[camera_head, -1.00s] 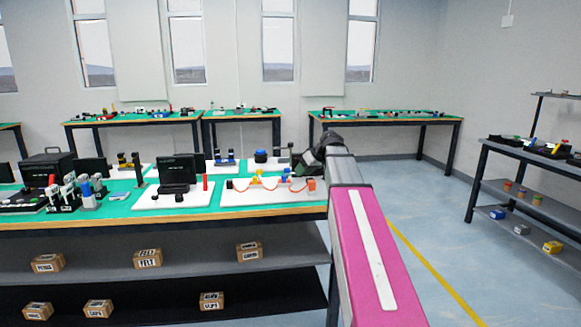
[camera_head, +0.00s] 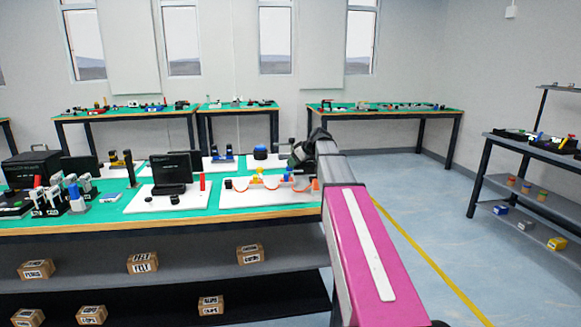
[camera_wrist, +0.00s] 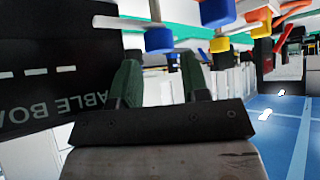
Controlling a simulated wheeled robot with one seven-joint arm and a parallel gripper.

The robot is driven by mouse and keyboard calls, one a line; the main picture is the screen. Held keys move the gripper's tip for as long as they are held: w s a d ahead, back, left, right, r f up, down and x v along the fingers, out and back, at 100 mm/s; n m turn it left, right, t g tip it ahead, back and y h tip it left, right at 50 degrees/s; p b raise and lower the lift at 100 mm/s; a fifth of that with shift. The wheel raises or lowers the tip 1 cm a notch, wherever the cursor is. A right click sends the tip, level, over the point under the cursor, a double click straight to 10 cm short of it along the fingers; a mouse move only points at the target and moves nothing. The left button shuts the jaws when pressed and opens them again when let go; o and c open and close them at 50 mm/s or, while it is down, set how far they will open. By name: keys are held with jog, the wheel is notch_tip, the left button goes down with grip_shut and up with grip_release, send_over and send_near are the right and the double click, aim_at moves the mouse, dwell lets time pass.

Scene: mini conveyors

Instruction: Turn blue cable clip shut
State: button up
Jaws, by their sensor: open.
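The white cable board (camera_head: 235,198) lies on the green bench, with an orange-red cable across it. A yellow clip (camera_head: 257,176) stands near its middle and a small blue clip (camera_head: 288,173) to the right. In the wrist view, blue parts show at the top: a lower one (camera_wrist: 159,40) just beyond and between my fingertips, and another (camera_wrist: 217,12) to the upper right, with a yellow part (camera_wrist: 220,44) below it. My gripper (camera_wrist: 160,72) is open and empty, its two green-padded fingers apart. In the head view my arm hides part of the board's right end.
A black panel lettered "ABLE BOA" (camera_wrist: 60,75) fills the left of the wrist view, close to my left finger. A small dark monitor (camera_head: 171,169) stands left of the board. Blue floor (camera_head: 420,220) is free to the right.

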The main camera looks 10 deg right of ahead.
jog(key=shift+x, duration=1.65)
jog(key=c, duration=0.6)
